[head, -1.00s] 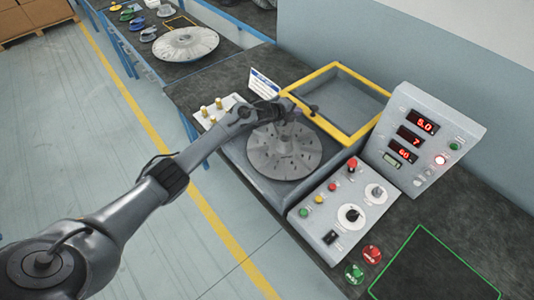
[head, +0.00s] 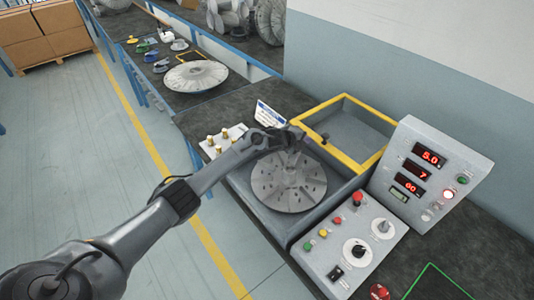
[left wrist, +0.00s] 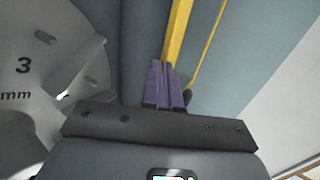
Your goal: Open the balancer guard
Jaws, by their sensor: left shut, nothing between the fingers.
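The balancer guard (head: 367,101) is a yellow-edged frame with a see-through panel. In the head view it lies over the back part of the grey balancer housing (head: 263,210), and the finned rotor (head: 288,182) in front is uncovered. A small dark knob (head: 325,137) shows at the guard's front edge. My left gripper (head: 302,137) is at the guard's front left corner, beside the knob. In the left wrist view its purple fingers (left wrist: 164,84) are shut and empty, close to the yellow bar (left wrist: 179,35); contact cannot be told. My right gripper is out of view.
A control panel (head: 350,245) with buttons and knobs stands right of the rotor, and a display box (head: 428,175) with red digits behind it. A white block with brass pegs (head: 222,141) and a small sign (head: 268,115) stand left. Another bench holds a disc (head: 196,76).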

